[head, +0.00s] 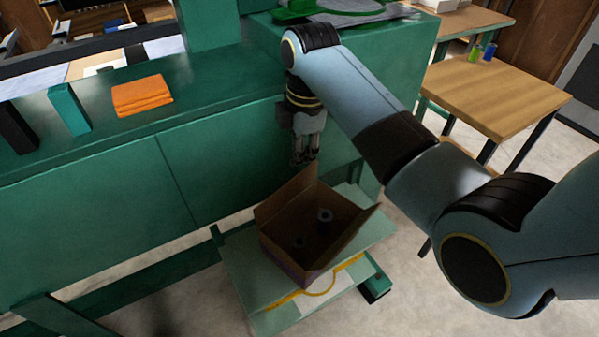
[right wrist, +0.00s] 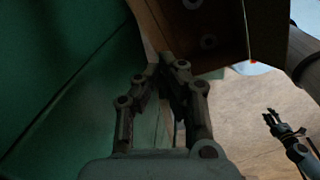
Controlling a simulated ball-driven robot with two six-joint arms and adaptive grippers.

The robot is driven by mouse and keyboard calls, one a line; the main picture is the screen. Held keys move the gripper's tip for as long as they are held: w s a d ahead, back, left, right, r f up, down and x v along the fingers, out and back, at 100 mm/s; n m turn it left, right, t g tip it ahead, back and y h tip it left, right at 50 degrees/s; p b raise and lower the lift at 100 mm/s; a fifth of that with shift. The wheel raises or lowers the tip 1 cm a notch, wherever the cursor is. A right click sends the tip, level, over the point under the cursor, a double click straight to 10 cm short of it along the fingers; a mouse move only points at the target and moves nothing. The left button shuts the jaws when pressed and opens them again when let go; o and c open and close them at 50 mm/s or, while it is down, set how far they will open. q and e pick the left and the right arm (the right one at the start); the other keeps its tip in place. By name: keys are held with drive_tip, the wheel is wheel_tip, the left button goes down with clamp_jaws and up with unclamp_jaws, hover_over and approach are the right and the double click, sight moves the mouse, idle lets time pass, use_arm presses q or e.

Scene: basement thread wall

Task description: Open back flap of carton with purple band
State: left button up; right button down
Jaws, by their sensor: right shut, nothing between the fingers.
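The brown carton (head: 287,262) stands on a small pale-green platform, with a dim purple strip low on its near side. Its back flap (head: 285,196) stands up, and its right flap (head: 350,235) leans outward. Two dark round items lie inside. My right gripper (head: 304,161) hangs just behind the back flap, fingers down and shut with nothing between them. In the right wrist view its fingertips (right wrist: 167,58) are close to the carton's edge (right wrist: 150,30); I cannot tell if they touch. My left gripper (right wrist: 271,117) shows small at the right wrist view's lower right, its opening unclear.
The green bench front (head: 220,150) rises close behind the carton and my right gripper. An orange folded cloth (head: 142,95) lies on the bench top. A wooden table (head: 495,95) stands at the right. The platform's rim (head: 250,285) shows at the carton's left.

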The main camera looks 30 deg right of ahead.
sight(294, 185)
drive_tip(key=s+d+f+m+t+b, duration=0.35)
drive_tip(key=s+d+f+m, duration=0.2)
drive_tip(key=m, duration=1.15)
drive_tip(key=s+a+r+m+t+y+b, duration=0.3)
drive_tip(key=s+m, duration=0.4)
drive_tip(key=m, duration=0.7)
drive_tip(key=shift+t, duration=0.65)
drive_tip(key=w+f, duration=0.1)
drive_tip(key=w, duration=0.2)
drive_tip(key=w+a+f, duration=0.1)
drive_tip(key=w+f, duration=0.1)
drive_tip(key=w, duration=0.1)
drive_tip(key=w+a+f+b, duration=0.1)
drive_tip(key=w+f, duration=0.1)
drive_tip(key=w, duration=0.1)
drive_tip(key=shift+w+f, duration=0.1)
drive_tip(key=shift+w, duration=0.3)
drive_tip(key=shift+w+a, duration=0.2)
drive_tip(key=shift+w, duration=0.35)
